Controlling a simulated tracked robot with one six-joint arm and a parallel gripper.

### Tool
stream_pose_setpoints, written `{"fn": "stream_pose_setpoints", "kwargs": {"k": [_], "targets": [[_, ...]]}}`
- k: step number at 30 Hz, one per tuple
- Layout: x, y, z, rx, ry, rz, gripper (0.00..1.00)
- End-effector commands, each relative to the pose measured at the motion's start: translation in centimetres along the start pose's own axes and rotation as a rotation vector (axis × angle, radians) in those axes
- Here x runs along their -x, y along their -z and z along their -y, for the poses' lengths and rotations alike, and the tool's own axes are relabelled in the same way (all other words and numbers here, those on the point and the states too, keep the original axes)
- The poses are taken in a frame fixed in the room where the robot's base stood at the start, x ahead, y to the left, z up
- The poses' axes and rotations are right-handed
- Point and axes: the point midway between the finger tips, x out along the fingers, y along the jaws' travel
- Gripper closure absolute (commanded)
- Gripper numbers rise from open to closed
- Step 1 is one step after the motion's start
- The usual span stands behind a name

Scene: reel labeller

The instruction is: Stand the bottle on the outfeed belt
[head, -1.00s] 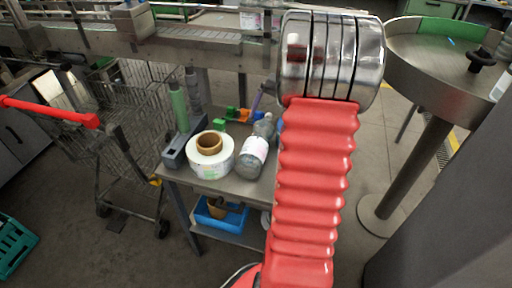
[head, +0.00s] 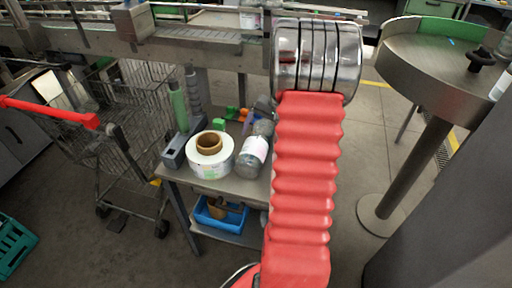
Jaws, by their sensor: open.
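A clear bottle with a white label (head: 253,152) is on the small grey side table, beside a label roll. Its neck points away and slightly right; it seems to lie on its side, though I cannot tell for certain. The conveyor belt (head: 205,42) runs across the back, and another bottle (head: 250,19) appears to stand on it. I cannot tell which stretch is the outfeed belt. My red-sleeved arm with its metal wrist covers the middle right, and my gripper is hidden behind it.
The side table (head: 222,185) also holds a white label roll (head: 210,160), a green cylinder (head: 178,106) and small coloured parts. A blue bin (head: 220,216) sits below. A wire cart (head: 125,125) stands left. A round steel table (head: 425,60) stands right.

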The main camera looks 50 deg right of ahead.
Motion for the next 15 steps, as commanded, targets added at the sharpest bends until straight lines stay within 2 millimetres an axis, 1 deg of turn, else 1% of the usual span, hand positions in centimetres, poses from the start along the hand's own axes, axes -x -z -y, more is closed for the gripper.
{"fn": "stream_pose_setpoints", "kwargs": {"k": [4, 7, 15], "targets": [[-0.1, 0.0, 0.0, 0.0, 0.0, 0.0, 0.1], [-0.5, -0.1, 0.0, 0.0, 0.0, 0.001, 0.1], [-3.9, -0.4, -0.3, 0.0, -0.001, 0.003, 0.1]]}}
